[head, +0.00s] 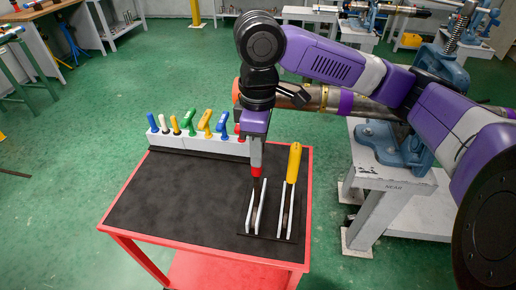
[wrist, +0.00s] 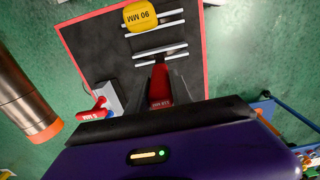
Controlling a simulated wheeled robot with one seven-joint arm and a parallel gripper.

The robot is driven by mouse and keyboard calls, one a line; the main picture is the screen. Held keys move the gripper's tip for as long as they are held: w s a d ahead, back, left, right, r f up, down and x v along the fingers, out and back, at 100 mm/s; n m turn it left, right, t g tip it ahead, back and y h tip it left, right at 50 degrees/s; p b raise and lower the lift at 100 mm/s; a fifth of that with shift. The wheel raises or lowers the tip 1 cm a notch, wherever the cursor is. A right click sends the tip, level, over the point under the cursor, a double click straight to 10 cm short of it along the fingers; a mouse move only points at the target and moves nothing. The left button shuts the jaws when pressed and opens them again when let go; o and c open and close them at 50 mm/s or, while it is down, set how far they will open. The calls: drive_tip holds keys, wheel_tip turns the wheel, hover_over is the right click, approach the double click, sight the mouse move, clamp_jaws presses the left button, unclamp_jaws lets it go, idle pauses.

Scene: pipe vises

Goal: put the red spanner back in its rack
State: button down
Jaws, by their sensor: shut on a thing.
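My gripper (head: 255,166) points down over the front right of the cart and is shut on a red spanner, with its red handle (wrist: 160,86) between the fingers in the wrist view. The spanner's dark lower part is at the left pair of white rails (head: 249,212) of the rack, also seen in the wrist view (wrist: 160,50). I cannot tell how deep it sits between them.
A white block (head: 200,144) with several coloured handles stands along the cart's back edge, with a small red handle (wrist: 94,113) at its right end. The black cart top (head: 170,200) is clear on the left. A vise (head: 392,150) holds a pipe (head: 325,98) to the right.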

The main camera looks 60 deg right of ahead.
drive_tip(key=c, duration=1.1)
unclamp_jaws()
drive_tip(key=shift+f, duration=0.1)
drive_tip(key=shift+o, duration=0.2)
wheel_tip(320, 180, up, 8)
drive_tip(key=shift+f, duration=0.1)
